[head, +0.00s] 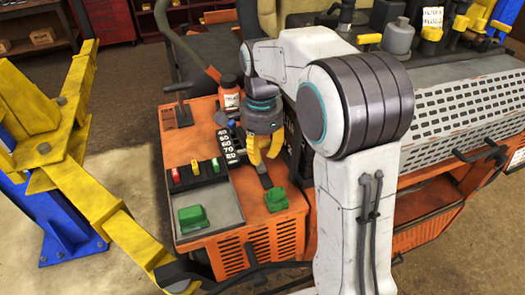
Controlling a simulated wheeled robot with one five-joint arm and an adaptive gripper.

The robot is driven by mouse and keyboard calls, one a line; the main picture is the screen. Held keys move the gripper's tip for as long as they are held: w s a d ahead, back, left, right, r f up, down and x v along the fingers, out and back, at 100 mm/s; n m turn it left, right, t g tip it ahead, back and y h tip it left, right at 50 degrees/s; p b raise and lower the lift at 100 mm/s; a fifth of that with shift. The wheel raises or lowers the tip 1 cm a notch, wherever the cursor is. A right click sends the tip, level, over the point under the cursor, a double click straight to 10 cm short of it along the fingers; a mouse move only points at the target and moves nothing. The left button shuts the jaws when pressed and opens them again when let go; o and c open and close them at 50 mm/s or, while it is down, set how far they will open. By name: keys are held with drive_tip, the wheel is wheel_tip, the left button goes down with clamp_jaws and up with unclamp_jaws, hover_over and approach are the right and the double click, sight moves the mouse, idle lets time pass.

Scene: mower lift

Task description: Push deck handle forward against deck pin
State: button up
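My gripper (262,158), with yellow fingers below a dark wrist with a teal ring, points down over the orange console (262,222). It is just right of a black strip with white numbers (228,146). A small dark piece (265,180) shows right below the fingertips. I cannot tell whether it is the deck handle or whether the fingers touch it. A small blue knob (231,127) stands by the top of the number strip. I cannot clearly make out the deck pin. The finger gap is too small to read.
An orange bottle (229,98) stands behind the number strip. A black T-lever (177,92) is at the back left. A yellow lift arm (110,215) is at left. My arm hides the right side.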

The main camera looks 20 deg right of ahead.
drive_tip(key=o, duration=0.6)
drive_tip(key=shift+r, duration=0.15)
wheel_tip(320, 180, up, 12)
drive_tip(key=shift+f, duration=0.15)
idle(0.4)
drive_tip(key=shift+o, duration=0.2)
